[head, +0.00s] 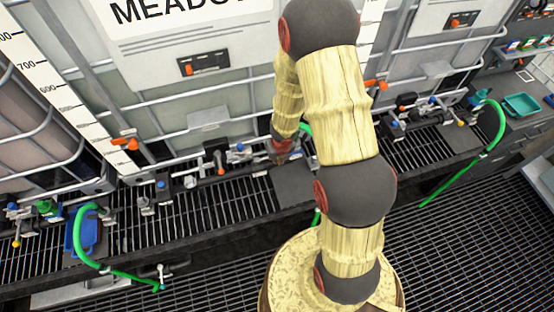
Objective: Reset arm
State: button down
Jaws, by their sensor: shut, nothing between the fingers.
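My arm rises from its base, bends at a dark joint at the top of the head view, and runs back down on the far side. My gripper (281,156) is at its lower end, small and partly hidden behind my arm. It is shut with nothing seen in it. It is in front of the middle white caged tote (225,95), close to the valve fittings and above a dark grey plate (291,186) on the grating.
Pipe fittings with valves (217,160) run along the grated shelf (215,225). Green hoses hang at the left (83,240) and right (492,140). A blue tray (86,232) sits at the left, a teal tray (521,105) at the far right. Caged totes stand close behind.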

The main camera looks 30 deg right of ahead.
dwell(0.4)
jog(key=s+d+r+m+g+h+b, duration=0.25)
jog(key=s+r+m, duration=0.2)
jog(key=m, duration=0.65)
jog(key=s+d+r+m+g+h+b, duration=0.1)
jog(key=s+d+r+m+b, duration=0.25)
jog(key=m, duration=0.85)
jog(key=s+a+r+m+t+y+b, duration=0.2)
jog(key=s+a+m+b, duration=0.3)
jog(key=a+b, duration=0.3)
jog(key=s+a+r+m+t+y+b, duration=0.2)
jog(key=s+a+m+t+b, duration=0.2)
jog(key=b, duration=1)
jog(key=s+a+m, duration=0.2)
jog(key=a, duration=0.1)
jog(key=shift+a, duration=0.4)
